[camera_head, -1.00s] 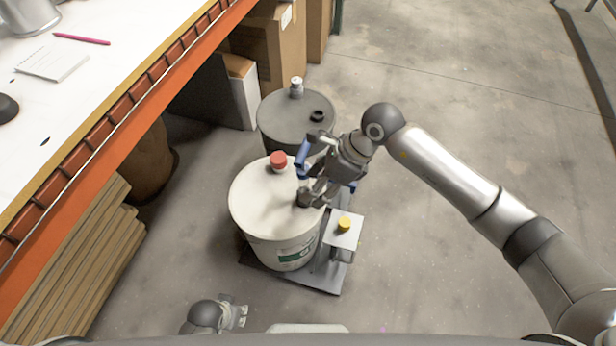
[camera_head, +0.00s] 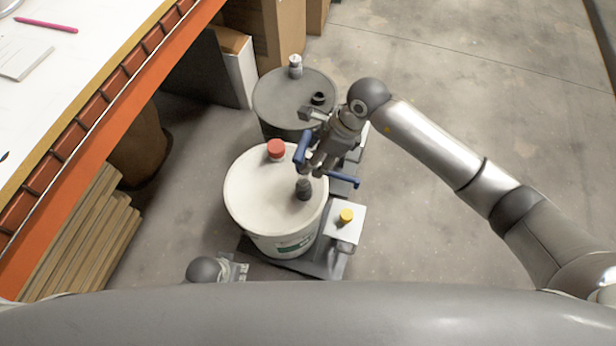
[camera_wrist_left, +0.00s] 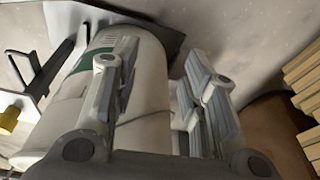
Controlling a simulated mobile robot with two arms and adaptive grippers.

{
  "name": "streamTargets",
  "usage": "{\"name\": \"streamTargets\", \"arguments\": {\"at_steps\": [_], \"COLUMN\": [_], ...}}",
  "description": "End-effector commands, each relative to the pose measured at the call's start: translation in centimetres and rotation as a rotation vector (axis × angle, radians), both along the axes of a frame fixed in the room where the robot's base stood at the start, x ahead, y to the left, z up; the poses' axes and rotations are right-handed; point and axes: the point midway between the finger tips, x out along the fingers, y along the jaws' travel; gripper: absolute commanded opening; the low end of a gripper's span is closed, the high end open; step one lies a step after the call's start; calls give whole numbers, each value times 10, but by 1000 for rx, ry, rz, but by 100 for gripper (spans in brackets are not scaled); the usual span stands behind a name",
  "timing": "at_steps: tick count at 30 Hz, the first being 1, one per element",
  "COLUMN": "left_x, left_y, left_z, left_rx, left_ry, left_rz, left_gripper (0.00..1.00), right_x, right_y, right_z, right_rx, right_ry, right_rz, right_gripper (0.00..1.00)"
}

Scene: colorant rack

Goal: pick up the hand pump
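The hand pump shows as a blue handle (camera_head: 343,181) above the white drum (camera_head: 250,205). A dark upright fitting (camera_head: 303,188) stands on the drum's lid; its link to the handle is not clear. My right gripper (camera_head: 320,165) is over the drum's right side, at the handle, with blue parts on both sides of it. Whether its fingers are closed on the handle is hidden. My left gripper (camera_head: 238,268) is low at the front, apart from the pump. In the left wrist view its two fingers (camera_wrist_left: 155,100) are parted, with the drum's side beyond them.
A dark grey drum (camera_head: 285,103) stands behind the white one. A grey box with a yellow cap (camera_head: 346,215) sits beside the drum. A workbench with an orange edge (camera_head: 90,120) and stacked boards (camera_head: 80,250) are at left. The floor at right is open.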

Motion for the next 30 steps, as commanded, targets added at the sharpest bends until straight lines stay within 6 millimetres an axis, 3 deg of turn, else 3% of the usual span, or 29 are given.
{"name": "streamTargets", "arguments": {"at_steps": [13, 23, 30], "left_x": [7, 8, 8], "left_y": [0, -1, -1], "left_z": [20, 25, 25], "left_rx": [-1, -1, -1], "left_ry": [-12, -12, -12], "left_rz": [2, 3, 2], "left_gripper": [40, 40, 40], "right_x": [-6, -4, -5], "right_y": [19, 21, 21], "right_z": [-49, -56, -55], "right_rx": [0, -1, -1], "right_ry": [2, -1, -1], "right_rz": [0, 1, 1], "right_gripper": [54, 54, 25]}}
